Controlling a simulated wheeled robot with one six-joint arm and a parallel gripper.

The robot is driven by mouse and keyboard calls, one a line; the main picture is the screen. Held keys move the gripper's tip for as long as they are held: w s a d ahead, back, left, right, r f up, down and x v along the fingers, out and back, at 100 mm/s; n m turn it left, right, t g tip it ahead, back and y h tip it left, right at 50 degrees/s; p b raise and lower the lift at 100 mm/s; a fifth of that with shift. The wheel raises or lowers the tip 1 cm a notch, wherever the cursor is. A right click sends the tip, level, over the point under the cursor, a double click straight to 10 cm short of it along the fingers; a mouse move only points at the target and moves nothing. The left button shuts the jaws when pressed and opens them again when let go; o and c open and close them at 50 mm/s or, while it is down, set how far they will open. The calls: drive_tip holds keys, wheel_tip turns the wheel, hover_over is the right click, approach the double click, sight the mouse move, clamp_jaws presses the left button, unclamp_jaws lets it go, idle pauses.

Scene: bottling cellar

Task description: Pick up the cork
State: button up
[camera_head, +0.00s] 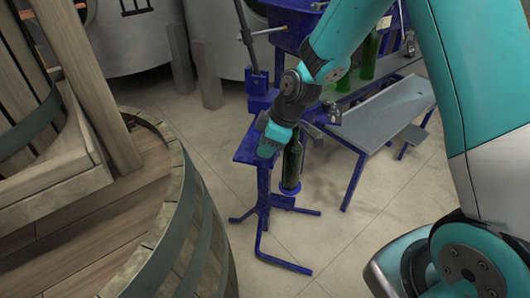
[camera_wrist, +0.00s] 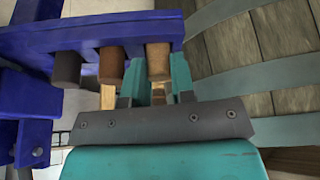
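In the wrist view, three corks stick out below a blue bar (camera_wrist: 90,35). One is dark grey (camera_wrist: 67,68), one is brown (camera_wrist: 111,65), and one is light tan (camera_wrist: 158,62). My gripper (camera_wrist: 158,80) has its two teal fingers apart, one on each side of the tan cork. I cannot tell whether either finger touches it. In the head view my gripper (camera_head: 270,143) is at the blue corking stand (camera_head: 262,200), and the corks are hidden there.
A dark green bottle (camera_head: 292,165) stands upright on the stand, close beside my gripper. A large wooden barrel (camera_head: 195,245) fills the left foreground. A grey sloped table (camera_head: 380,115) and green bottles (camera_head: 369,55) are behind to the right. The tiled floor around the stand is clear.

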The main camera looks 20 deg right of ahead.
drive_tip(key=shift+c, duration=0.7)
wheel_tip(320, 180, up, 20)
drive_tip(key=p, duration=0.2)
idle(0.8)
